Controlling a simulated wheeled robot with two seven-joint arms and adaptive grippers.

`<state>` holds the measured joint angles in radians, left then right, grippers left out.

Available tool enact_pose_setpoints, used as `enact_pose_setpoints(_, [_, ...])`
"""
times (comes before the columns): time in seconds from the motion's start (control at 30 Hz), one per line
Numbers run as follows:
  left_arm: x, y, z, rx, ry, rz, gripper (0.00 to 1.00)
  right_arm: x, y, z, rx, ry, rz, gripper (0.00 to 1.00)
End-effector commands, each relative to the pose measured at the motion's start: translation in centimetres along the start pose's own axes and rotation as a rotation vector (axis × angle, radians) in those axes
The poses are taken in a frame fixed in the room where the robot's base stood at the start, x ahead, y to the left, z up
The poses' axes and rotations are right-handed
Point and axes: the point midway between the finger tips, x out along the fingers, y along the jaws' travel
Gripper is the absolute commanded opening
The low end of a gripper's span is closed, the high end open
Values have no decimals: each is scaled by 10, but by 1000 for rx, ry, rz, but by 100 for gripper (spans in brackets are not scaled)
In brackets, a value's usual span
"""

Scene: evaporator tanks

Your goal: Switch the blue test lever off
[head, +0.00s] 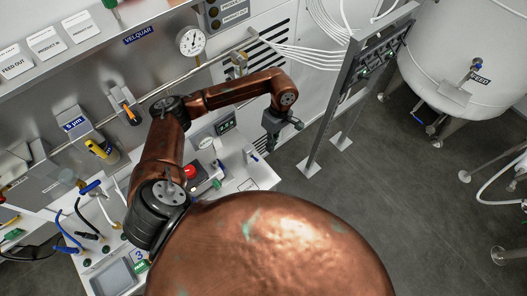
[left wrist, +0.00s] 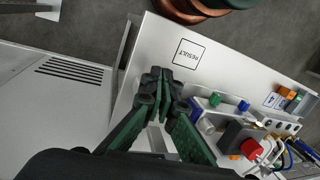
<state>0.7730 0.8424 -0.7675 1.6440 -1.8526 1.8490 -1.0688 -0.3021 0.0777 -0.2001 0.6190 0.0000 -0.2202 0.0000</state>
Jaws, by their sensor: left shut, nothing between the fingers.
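A small blue part, which looks like the test lever (head: 253,156), sits on a white plate at the back right of the white bench in the head view. Its exact tilt is too small to tell. My left gripper (head: 280,134) hangs above and to the right of it, apart from it in the picture. In the left wrist view my left gripper (left wrist: 160,86) has its dark fingertips together with nothing between them. The fingers cover part of the bench there, and I cannot pick out the lever for certain. My right gripper is not in view.
The bench bears a red button (head: 190,171), also in the left wrist view (left wrist: 250,147), and a RESULT square (left wrist: 188,53). A metal post frame (head: 350,85) stands right of the bench. A pressure gauge (head: 191,41) is on the back wall.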

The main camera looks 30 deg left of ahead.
Motion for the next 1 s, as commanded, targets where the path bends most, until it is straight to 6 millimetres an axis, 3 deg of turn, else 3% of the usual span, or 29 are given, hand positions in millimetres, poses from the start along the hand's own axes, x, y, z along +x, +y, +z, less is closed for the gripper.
enact_pose_setpoints(0.03, [-16,4,-20,27,72,26,0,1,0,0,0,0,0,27])
enact_pose_setpoints(0.1, [-31,7,-38,53,139,44,0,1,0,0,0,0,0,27])
enact_pose_setpoints(0.2, [-41,8,-51,68,184,53,0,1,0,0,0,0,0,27])
enact_pose_setpoints(0.57, [-40,8,-52,69,187,52,0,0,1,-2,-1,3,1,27])
enact_pose_setpoints(0.77, [-21,8,-54,70,184,49,0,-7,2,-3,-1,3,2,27])
enact_pose_setpoints(1.0, [26,11,-62,69,181,48,0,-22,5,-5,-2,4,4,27])
